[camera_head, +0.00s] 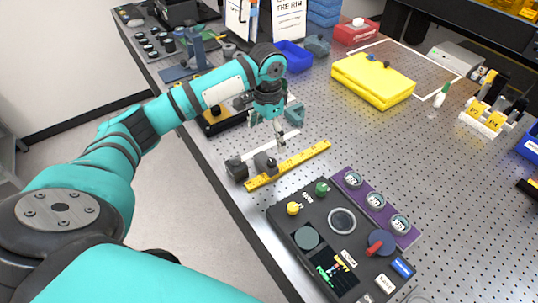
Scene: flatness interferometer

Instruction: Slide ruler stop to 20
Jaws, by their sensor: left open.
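A yellow ruler (302,160) lies on the perforated grey bench, running diagonally. A dark grey block (265,163), which looks like the ruler stop, sits against the ruler near its lower left end. A second dark grey block (236,169) stands just left of it. The ruler's numbers are too small to read, so I cannot tell the stop's reading. My left gripper (275,128) is open and points down above and behind the ruler, apart from the stop. My right gripper is out of view.
A black control panel (312,238) with knobs stands in front of the ruler, beside a purple strip (404,237) with round pieces. A yellow case (373,80) and blue bin (293,55) lie behind.

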